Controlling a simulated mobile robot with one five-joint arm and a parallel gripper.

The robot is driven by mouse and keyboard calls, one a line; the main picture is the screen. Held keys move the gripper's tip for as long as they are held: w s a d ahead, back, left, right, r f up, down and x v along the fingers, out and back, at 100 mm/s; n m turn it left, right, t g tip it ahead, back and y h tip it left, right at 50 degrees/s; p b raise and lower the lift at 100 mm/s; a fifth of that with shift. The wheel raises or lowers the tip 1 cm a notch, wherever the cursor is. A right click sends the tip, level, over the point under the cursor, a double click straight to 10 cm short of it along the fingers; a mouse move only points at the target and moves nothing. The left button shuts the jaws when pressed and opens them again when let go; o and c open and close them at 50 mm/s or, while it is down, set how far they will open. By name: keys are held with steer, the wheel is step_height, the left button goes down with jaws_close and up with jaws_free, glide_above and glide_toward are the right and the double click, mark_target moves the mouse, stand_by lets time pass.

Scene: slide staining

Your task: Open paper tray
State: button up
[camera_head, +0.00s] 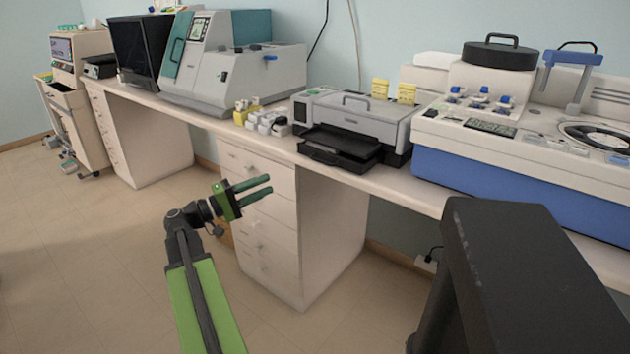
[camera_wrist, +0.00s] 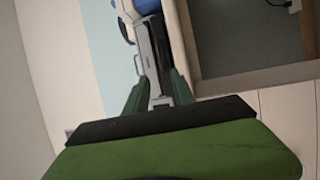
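The grey and black printer (camera_head: 355,120) stands on the counter, right of centre in the head view. Its dark paper tray (camera_head: 340,146) is at the lower front and juts out past the body toward the counter's front edge. My gripper (camera_head: 270,185) is in front of the white drawers, lower than the counter top, to the left of the tray and apart from it. Its two green fingers are parallel with a gap between them and hold nothing. In the wrist view, a grey machine (camera_wrist: 156,55), likely the printer, shows sideways beyond the fingers.
Small yellow and white boxes (camera_head: 262,118) stand left of the printer. A large white and blue machine (camera_head: 520,120) stands to its right. White drawers (camera_head: 265,215) are below the counter. A dark block (camera_head: 530,275) fills the lower right. The floor (camera_head: 90,260) at left is clear.

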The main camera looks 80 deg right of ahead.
steer(key=p+x, duration=0.3)
steer(key=x, duration=1.4)
steer(key=shift+s+d, duration=0.1)
steer(key=shift+d, duration=0.05)
jaws_close()
stand_by(0.7)
